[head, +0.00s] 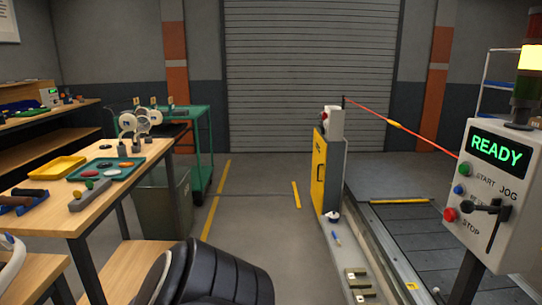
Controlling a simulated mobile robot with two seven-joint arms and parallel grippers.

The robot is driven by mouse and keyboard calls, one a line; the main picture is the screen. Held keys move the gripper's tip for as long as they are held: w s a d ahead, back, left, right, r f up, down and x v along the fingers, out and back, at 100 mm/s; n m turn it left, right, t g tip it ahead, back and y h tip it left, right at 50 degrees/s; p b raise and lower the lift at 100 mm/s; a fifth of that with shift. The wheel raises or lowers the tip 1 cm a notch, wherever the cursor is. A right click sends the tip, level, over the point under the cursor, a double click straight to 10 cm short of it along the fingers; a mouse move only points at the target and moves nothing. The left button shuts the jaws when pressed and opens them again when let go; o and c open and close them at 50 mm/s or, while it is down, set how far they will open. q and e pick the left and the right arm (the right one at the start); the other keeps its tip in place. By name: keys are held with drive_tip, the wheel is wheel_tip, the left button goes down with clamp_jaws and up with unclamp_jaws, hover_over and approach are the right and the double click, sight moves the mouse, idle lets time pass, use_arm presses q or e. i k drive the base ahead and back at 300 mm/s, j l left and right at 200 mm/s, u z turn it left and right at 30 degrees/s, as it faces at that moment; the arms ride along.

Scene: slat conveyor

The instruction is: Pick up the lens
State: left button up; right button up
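I cannot make out a lens for certain. A teal tray (131,171) on the wooden workbench (50,217) at left holds small rounded pieces, among them a dark one (106,166) and an orange one (126,164); they are too small to identify. Two white ring-shaped items (127,122) stand at the bench's far end. Neither of my grippers is in view.
A yellow tray (57,168) lies on the bench. A black padded seat (215,275) fills the bottom centre. A grey bin (163,205) and green cart (203,150) stand behind the bench. A control box (493,195) reading READY stands right, beside the conveyor (425,235). Middle floor is clear.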

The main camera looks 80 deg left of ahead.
sight(126, 164)
drive_tip(key=u, duration=3.65)
